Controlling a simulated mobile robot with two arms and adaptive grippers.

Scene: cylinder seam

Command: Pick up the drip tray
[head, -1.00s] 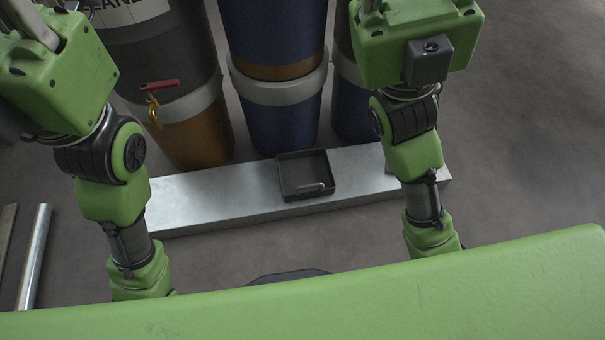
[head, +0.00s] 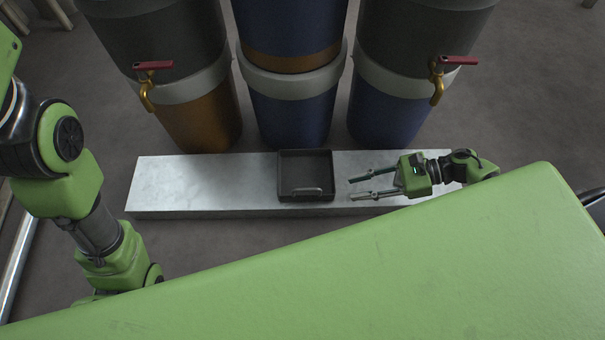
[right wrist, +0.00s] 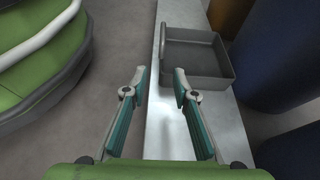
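The drip tray (head: 306,167) is a dark, shallow, square pan with a light handle on its near side. It lies flat on a pale metal bench (head: 205,185). My right gripper (head: 350,189) is open and empty, just right of the tray, with its fingers pointing left toward it. In the right wrist view, the tray (right wrist: 203,62) is ahead of the open fingers (right wrist: 160,78), apart from them, and its handle shows at its left side. My left arm comes in at the left of the head view, but its gripper is out of the picture.
Several large drums stand behind the bench: a blue one (head: 292,110) in the middle, an orange-and-grey one (head: 200,120) left and a blue-and-grey one (head: 390,110) right. Brass taps (head: 146,95) with red handles stick out. A metal pipe (head: 17,265) lies on the floor at left.

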